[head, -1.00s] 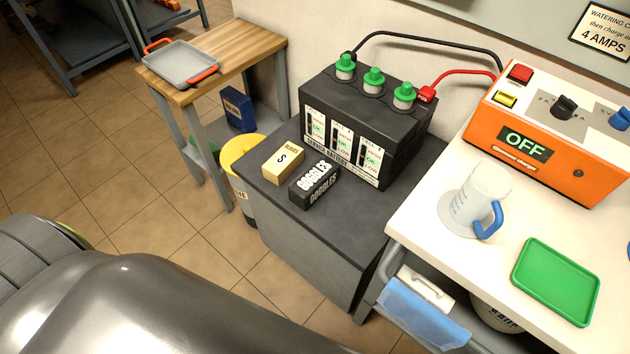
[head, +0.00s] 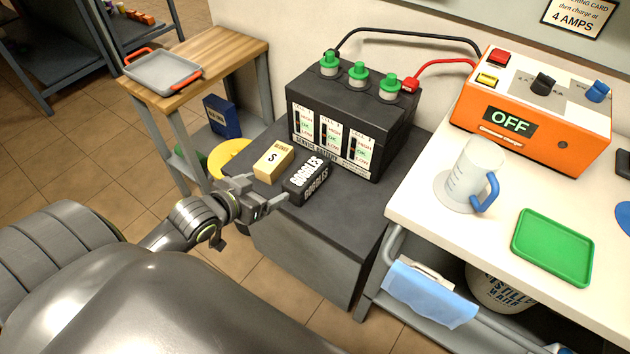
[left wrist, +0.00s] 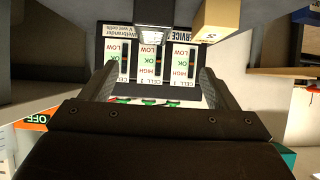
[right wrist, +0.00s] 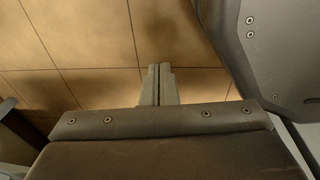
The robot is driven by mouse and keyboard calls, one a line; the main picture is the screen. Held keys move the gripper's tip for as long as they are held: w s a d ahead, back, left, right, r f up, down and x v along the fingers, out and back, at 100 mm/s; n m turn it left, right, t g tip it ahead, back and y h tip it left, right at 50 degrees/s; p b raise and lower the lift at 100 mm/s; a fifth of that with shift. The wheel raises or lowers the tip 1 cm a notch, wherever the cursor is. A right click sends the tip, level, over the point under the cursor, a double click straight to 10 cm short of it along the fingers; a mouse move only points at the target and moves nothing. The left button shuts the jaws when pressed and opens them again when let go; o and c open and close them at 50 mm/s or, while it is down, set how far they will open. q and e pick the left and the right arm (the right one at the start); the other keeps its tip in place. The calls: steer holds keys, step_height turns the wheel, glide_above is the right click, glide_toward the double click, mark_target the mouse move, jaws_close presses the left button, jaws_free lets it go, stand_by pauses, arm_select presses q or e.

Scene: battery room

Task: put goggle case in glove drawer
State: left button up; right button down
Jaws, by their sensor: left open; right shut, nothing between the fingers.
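The black goggle case (head: 308,181), with white GOGGLES lettering, lies on the dark cabinet top beside a yellow glove box (head: 273,161). My left gripper (head: 266,196) is open and empty, close to the left of the case, its fingers pointing toward it. In the left wrist view the fingers (left wrist: 158,85) stand apart; a dark block with a pale end, probably the case (left wrist: 152,33), shows beyond them near the top. My right gripper (right wrist: 157,84) is shut and empty above the tiled floor; it is not in the head view. I cannot make out a glove drawer.
The black battery (head: 350,125) with green caps stands right behind the case. The white bench at right holds a jug (head: 468,175), a green tray (head: 553,247) and an orange charger (head: 530,120). A blue cloth (head: 430,293) hangs below. A wooden stand (head: 215,60) is at left.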

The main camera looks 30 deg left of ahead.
arm_select(q)
steer(key=b, duration=0.2)
glide_toward(306, 172)
steer(key=x, duration=0.4)
steer(key=shift+w+a, duration=0.25)
steer(key=shift+w, duration=0.15)
steer(key=shift+x, duration=0.8)
steer(key=x, duration=0.4)
steer(key=shift+d+f+b, duration=0.25)
steer(key=shift+b, duration=0.1)
arm_select(e)
steer(key=shift+w+d+f, duration=0.2)
steer(key=shift+w+f, duration=0.5)
steer(key=shift+w, duration=0.35)
arm_select(q)
steer(key=shift+c, duration=0.4)
